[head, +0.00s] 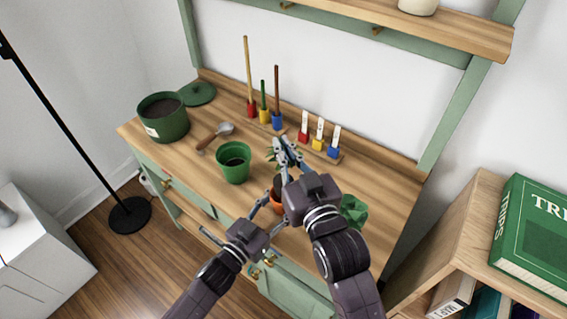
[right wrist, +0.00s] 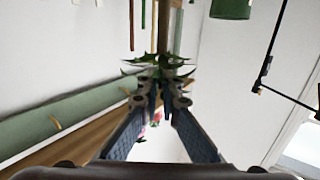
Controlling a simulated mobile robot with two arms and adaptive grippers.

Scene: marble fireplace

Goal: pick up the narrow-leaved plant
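The narrow-leaved plant (right wrist: 160,66) shows its thin pointed green leaves spread around the fingertips of my right gripper (right wrist: 160,92) in the right wrist view. The fingers are close together and appear shut on it. In the head view, leaves of the plant (head: 271,153) peek out left of the right gripper (head: 286,148), above the workbench. The lower part of the plant is hidden. My left gripper (head: 234,214) is open at the bench's front edge, one finger beside an orange pot (head: 276,206). The right arm partly hides that pot.
A green pot (head: 233,163) with dark soil stands left of the right gripper.

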